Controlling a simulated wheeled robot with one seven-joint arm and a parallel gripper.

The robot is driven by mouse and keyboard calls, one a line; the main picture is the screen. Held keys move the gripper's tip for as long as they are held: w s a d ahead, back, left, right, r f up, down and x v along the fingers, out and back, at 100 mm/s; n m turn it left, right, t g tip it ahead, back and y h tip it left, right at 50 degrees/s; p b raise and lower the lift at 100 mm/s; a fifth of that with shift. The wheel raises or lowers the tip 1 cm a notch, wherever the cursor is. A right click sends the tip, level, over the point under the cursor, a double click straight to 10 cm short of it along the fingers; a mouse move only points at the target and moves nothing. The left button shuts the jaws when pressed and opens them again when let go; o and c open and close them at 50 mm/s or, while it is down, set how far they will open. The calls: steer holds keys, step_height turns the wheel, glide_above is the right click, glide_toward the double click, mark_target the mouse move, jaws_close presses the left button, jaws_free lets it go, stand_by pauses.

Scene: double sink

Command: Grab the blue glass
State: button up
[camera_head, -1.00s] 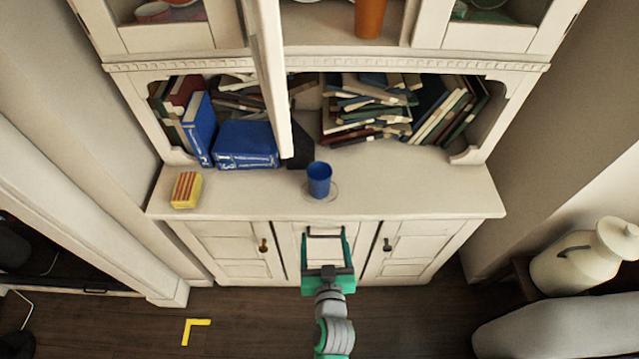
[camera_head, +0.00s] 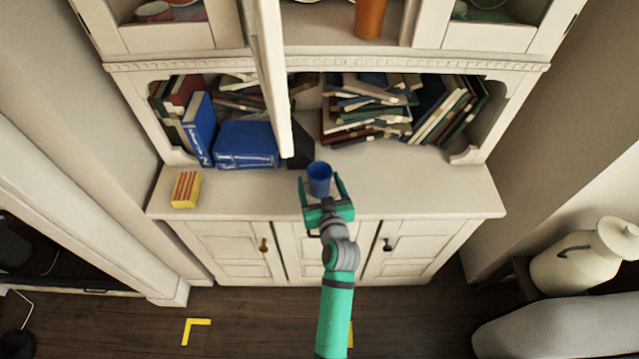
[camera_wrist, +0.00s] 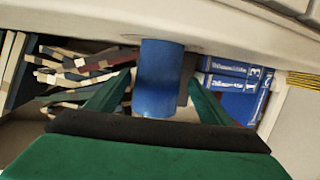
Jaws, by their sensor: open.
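The blue glass (camera_head: 319,178) stands upright on the cream cabinet's counter, near its front middle. My green gripper (camera_head: 320,186) is open, with one finger on each side of the glass. The fingers do not appear closed on it, and I cannot tell whether either touches it. The picture there is turned upside down.
An open cabinet door (camera_head: 272,80) hangs out just above and left of the glass. Blue books (camera_head: 246,144) and a yellow-and-red box (camera_head: 186,189) are on the left of the counter. More books (camera_head: 365,110) fill the shelf behind. The right of the counter (camera_head: 420,190) is clear.

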mark_target(318, 173)
steer(key=shift+d+x, duration=0.2)
steer(key=shift+x, duration=2.55)
steer(key=shift+w+r, duration=0.1)
steer(key=shift+r, duration=0.05)
steer(key=c, duration=1.2)
steer(key=shift+d, duration=0.1)
steer(key=shift+c, duration=0.2)
